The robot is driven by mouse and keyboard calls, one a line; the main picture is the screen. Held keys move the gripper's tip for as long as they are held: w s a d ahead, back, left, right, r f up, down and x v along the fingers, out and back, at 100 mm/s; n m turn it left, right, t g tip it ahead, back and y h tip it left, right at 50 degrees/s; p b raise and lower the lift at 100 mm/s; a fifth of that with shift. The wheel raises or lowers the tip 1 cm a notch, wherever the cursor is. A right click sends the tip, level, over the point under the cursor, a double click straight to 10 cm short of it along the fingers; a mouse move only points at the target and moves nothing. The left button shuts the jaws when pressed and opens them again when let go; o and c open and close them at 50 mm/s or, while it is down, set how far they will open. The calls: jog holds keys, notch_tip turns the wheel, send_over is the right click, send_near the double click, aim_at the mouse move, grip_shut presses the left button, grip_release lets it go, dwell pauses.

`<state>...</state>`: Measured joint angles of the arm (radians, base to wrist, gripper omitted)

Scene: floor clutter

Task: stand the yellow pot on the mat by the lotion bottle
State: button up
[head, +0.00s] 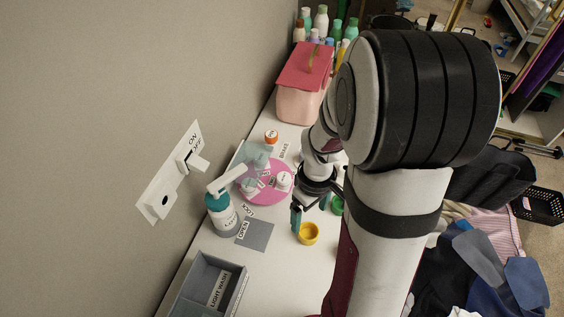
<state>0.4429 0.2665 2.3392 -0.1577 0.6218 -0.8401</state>
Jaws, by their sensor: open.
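The yellow pot (309,234) stands on the white counter, with its open top showing. The lotion bottle (222,215) is white with a teal pump and stands near the wall. A flat grey mat (256,235) lies just right of the bottle, left of the pot, with nothing standing on it. My gripper (309,211) is open, just behind the pot in the picture. One finger shows at the pot's upper left; the other is partly hidden. I cannot tell the gripper's height above the counter. The pot appears to be outside the fingers.
A pink round tray (267,199) with small white items lies behind the mat. A green pot (337,205) is beside my arm. A grey bin (238,294) is in front. My arm hides the counter's right side.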

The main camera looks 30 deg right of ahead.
aim_at(307, 234)
notch_tip(307, 234, down, 8)
jog(key=shift+r, duration=0.25)
jog(key=shift+d, duration=0.1)
grip_shut()
jog(key=shift+r, duration=0.15)
